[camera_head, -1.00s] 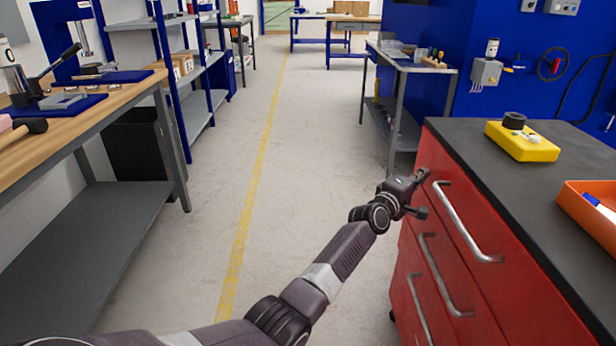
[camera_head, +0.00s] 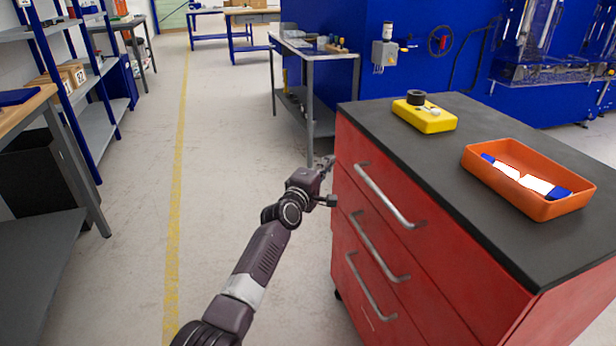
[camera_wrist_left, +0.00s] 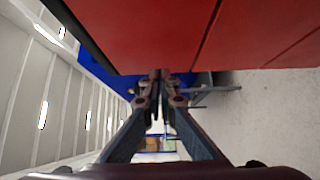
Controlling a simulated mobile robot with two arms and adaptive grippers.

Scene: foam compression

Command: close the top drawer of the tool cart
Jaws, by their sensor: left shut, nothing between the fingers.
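The red tool cart (camera_head: 345,240) with a dark top stands at the right in the head view. Its top drawer (camera_head: 440,255) has a long metal handle (camera_head: 388,196). The top drawer front looks about flush with the fronts below it. My left gripper (camera_head: 329,162) is at the far left end of the top drawer front, beyond the handle. Its fingers are shut and empty. In the left wrist view the fingertips (camera_wrist_left: 160,78) are close to the red cart surface (camera_wrist_left: 150,35); I cannot tell whether they touch it. My right gripper is not in view.
On the cart top are a yellow control box (camera_head: 425,118) and an orange tray (camera_head: 550,208) with blue and white items. A grey metal table (camera_head: 310,50) stands behind the cart. Shelves (camera_head: 95,125) and a workbench (camera_head: 30,245) are at the left. The aisle floor is clear.

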